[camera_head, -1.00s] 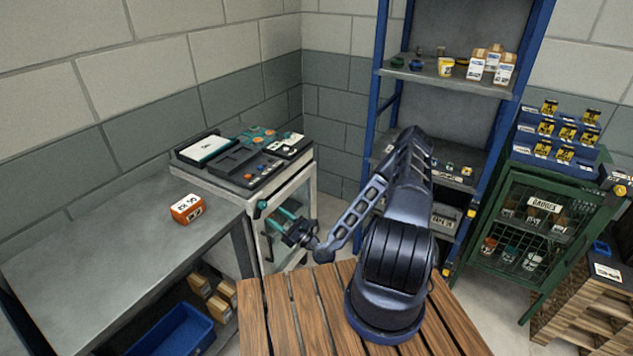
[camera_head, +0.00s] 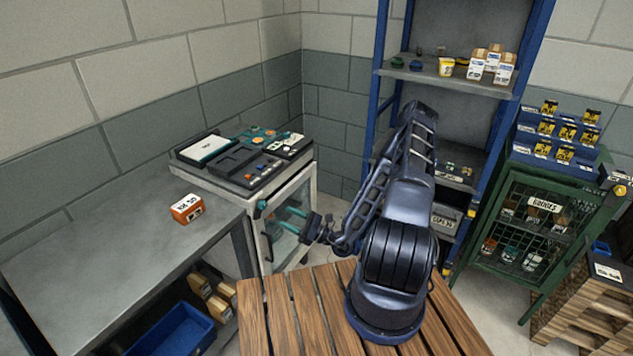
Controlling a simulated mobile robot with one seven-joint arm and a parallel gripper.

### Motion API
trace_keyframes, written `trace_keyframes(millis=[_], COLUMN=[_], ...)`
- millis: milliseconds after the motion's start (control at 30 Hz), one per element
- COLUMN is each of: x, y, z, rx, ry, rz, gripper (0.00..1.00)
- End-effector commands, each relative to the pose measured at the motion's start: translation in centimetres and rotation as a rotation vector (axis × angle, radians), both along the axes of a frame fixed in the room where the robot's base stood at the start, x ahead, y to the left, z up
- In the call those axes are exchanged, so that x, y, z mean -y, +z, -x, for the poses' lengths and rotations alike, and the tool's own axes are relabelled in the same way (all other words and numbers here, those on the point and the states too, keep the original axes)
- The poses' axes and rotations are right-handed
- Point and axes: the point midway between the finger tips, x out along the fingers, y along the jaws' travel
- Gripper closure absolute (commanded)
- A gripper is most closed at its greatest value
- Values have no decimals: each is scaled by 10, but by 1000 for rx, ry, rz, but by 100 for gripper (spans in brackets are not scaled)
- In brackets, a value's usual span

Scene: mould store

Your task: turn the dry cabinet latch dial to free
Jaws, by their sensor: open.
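The dry cabinet (camera_head: 307,188) is a pale-framed unit with a glass door, standing at the end of the grey bench. A small teal and dark knob (camera_head: 262,206), which looks like the latch dial, sits high on the left of its front. Its setting is too small to read. My gripper (camera_head: 282,216) is in front of the door, its two teal fingers apart and pointing left towards the cabinet. It is open and empty, to the right of the knob and apart from it. A dark upright handle (camera_head: 268,246) shows lower on the door's left side.
A black tray with small parts (camera_head: 247,166) covers the cabinet top. An orange labelled box (camera_head: 187,208) sits on the grey bench (camera_head: 110,240). A slatted wooden surface (camera_head: 295,310) lies below my arm. A blue shelf rack (camera_head: 380,120) and green mesh cabinet (camera_head: 520,225) stand right.

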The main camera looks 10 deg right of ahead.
Motion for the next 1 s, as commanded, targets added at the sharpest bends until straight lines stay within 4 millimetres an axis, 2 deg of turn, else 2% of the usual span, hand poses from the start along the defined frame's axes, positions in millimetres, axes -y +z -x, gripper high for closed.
trace_keyframes(millis=[1000], x=[6], y=[58], z=[19], rx=[211], ry=[325], rz=[190], gripper=[50])
